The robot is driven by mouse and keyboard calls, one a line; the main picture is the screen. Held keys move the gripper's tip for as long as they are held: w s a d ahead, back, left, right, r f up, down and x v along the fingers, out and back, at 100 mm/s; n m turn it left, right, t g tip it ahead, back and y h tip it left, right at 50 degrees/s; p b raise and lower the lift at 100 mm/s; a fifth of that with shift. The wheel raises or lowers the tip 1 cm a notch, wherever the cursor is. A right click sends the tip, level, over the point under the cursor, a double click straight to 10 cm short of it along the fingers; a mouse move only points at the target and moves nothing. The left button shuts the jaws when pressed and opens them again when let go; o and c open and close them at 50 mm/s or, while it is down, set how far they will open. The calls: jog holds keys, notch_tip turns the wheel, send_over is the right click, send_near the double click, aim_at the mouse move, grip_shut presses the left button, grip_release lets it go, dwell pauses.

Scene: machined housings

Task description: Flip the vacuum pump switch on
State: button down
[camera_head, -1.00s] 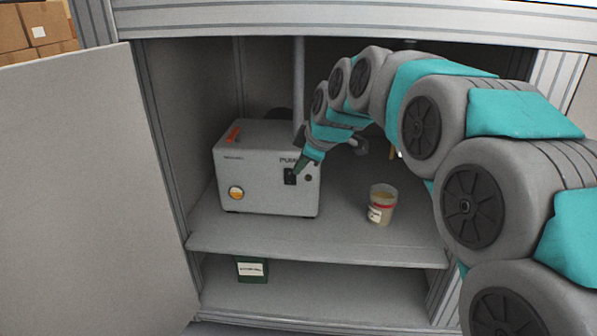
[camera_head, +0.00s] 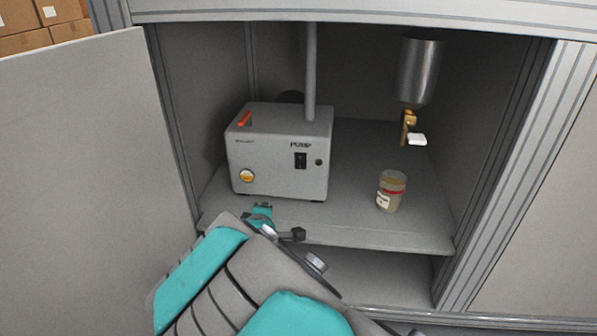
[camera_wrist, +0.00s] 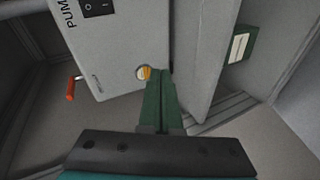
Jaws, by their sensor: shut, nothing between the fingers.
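The pump (camera_head: 279,160) is a light grey box on the upper shelf of the open cabinet. Its black switch (camera_head: 300,161) sits on the front under the PUMP lettering, clear of my arm. In the wrist view the switch (camera_wrist: 97,7) shows at the top edge with O and I marks; I cannot tell which side is pressed. A round yellow-and-white gauge (camera_head: 246,175) is at the front's lower left. My gripper (camera_wrist: 160,72) is shut and empty, its green fingers near the gauge in the picture. In the head view my arm's end is in front of the shelf, below the pump.
A jar with a red band (camera_head: 391,191) stands on the shelf right of the pump. A metal canister with a brass valve (camera_head: 420,70) hangs above it. The cabinet door (camera_head: 80,190) is open at left. A green box (camera_wrist: 238,44) shows in the wrist view.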

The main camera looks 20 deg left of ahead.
aim_at(300, 167)
jog(key=d+r+t+h, duration=0.1)
jog(key=d+r+t, duration=0.3)
jog(key=d, duration=0.2)
jog(key=shift+w+d, duration=0.35)
jog(key=shift+w, duration=0.1)
jog(key=b+x, duration=0.1)
jog(key=x, duration=1.2)
jog(key=shift+w+f+b, duration=0.1)
jog(key=shift+w+b, duration=0.3)
jog(key=shift+w, duration=0.2)
jog(key=shift+s, duration=0.1)
